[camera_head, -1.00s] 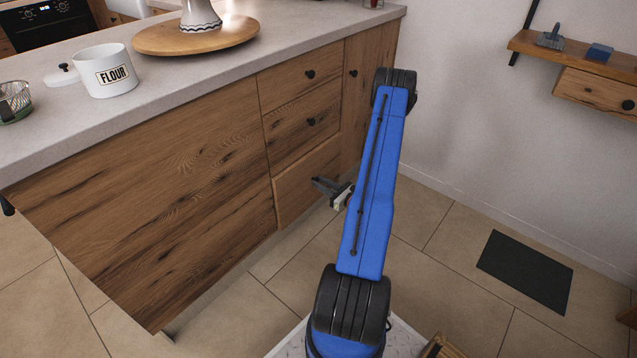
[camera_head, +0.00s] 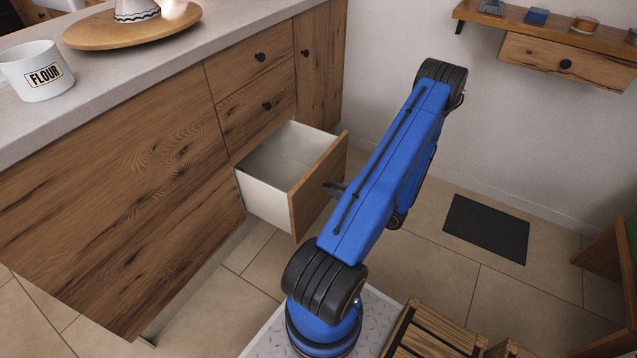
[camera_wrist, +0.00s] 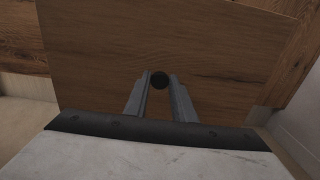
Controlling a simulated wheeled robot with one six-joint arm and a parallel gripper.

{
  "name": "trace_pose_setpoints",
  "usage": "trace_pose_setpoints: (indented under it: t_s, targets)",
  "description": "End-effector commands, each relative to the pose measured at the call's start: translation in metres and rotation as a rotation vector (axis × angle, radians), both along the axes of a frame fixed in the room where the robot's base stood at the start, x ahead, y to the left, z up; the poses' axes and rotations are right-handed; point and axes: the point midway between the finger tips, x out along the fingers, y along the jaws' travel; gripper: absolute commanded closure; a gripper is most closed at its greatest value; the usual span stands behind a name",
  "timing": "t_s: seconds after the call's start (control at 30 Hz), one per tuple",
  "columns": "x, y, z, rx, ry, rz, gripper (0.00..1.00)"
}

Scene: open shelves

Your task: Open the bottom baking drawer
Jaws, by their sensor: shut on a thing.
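The bottom drawer (camera_head: 318,187) of the wooden cabinet is pulled well out. Its white inside (camera_head: 283,152) shows and looks empty in the part I see. My gripper (camera_head: 335,189) is at the drawer front, partly hidden behind my blue arm in the head view. In the wrist view my gripper (camera_wrist: 159,84) has its two fingers on either side of the round black knob (camera_wrist: 160,79), shut on it. The wooden drawer front (camera_wrist: 210,60) fills most of that view.
Two closed drawers with black knobs (camera_head: 266,106) sit above the open one. A dark mat (camera_head: 486,228) lies on the tiled floor at right. Wooden crates (camera_head: 430,335) are at the lower right.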

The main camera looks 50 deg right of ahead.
Motion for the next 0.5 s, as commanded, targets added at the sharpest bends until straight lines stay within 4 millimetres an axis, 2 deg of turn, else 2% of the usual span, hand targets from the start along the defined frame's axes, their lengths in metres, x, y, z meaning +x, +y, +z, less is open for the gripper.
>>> trace_pose_setpoints:
  t_s: [0.03,0.2,0.5]
  targets:
    - [-0.014,-0.002,0.0,0.0,-0.001,-0.006,1.0]
    - [-0.049,-0.005,0.0,-0.001,0.0,-0.004,1.0]
    - [-0.089,-0.007,0.0,0.001,-0.001,0.0,1.0]
